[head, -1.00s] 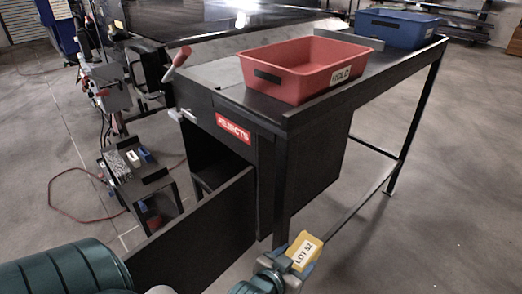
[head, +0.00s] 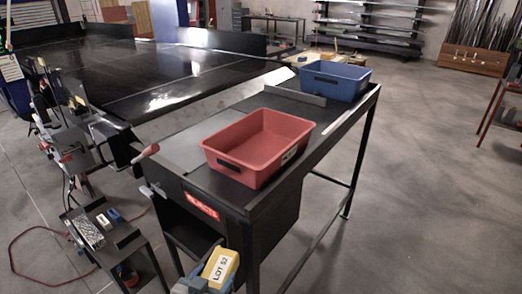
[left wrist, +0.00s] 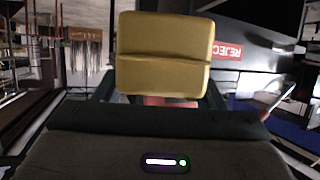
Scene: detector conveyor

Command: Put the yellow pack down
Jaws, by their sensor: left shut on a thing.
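The yellow pack (head: 220,266) has a white label reading LOT 52 and shows at the bottom of the head view. My left gripper (head: 207,283) is shut on it and holds it in front of the black table. In the left wrist view the yellow pack (left wrist: 164,55) fills the upper middle, between the fingers. The red bin (head: 258,147) stands on the black table and looks empty. The blue bin (head: 335,79) stands farther back on the same table. My right gripper is not in view.
The black table (head: 226,199) carries a red REJECTS sign (head: 202,205) on its front. A small low stand (head: 120,238) with small items is at lower left. A dark conveyor (head: 150,75) lies behind.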

